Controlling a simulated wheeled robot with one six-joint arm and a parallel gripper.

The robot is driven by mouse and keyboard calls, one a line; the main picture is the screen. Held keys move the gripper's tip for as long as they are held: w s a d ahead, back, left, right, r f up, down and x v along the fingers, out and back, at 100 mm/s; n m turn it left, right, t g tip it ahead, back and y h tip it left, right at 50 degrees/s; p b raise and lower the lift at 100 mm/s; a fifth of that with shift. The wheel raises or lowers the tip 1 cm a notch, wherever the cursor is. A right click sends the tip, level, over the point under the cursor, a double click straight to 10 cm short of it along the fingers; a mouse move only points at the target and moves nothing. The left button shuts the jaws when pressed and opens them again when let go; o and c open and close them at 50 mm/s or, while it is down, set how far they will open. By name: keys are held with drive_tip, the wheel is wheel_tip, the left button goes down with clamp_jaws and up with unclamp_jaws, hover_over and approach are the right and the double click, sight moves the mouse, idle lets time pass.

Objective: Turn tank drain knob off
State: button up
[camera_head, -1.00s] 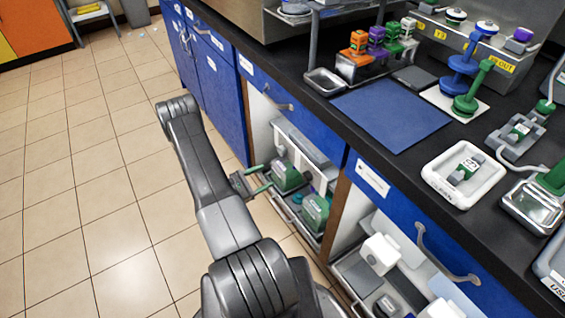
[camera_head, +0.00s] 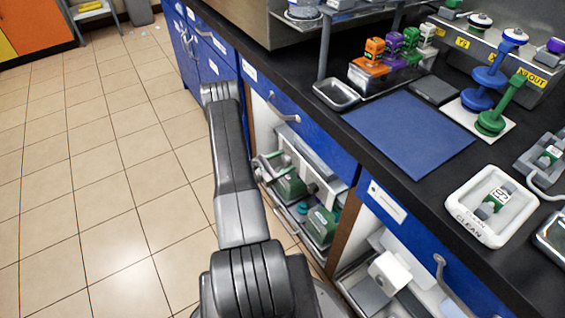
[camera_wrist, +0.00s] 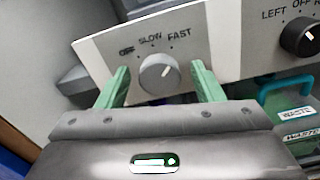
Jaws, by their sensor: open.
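In the wrist view, a grey round knob (camera_wrist: 160,73) sits on a white panel (camera_wrist: 105,52) under the labels OFF, SLOW and FAST. A pale mark on the knob's face lies right of its centre, on the FAST side. My gripper (camera_wrist: 160,84) is open, with one green finger on the left and one on the right of the knob. I cannot tell whether either finger touches it.
A black knob (camera_wrist: 301,37) marked LEFT and OFF is to the right on the panel. A teal handle and a WASTE label (camera_wrist: 297,113) lie below it. Green units (camera_head: 322,225) stand in the cabinet. Above is the black counter with a blue mat (camera_head: 410,133). The floor at left is clear.

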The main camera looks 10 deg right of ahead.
drive_tip(key=shift+c, duration=0.4)
drive_tip(key=c, duration=0.9)
drive_tip(key=shift+n, duration=0.3)
drive_tip(key=n+b, duration=0.2)
drive_tip(key=n, duration=0.1)
drive_tip(key=shift+f+n, duration=0.1)
drive_tip(key=shift+n, duration=0.2)
drive_tip(key=n+b, duration=0.1)
drive_tip(key=n, duration=0.3)
drive_tip(key=shift+n, duration=0.3)
drive_tip(key=n+b, duration=0.1)
drive_tip(key=n, duration=0.3)
drive_tip(key=shift+n, duration=2.5)
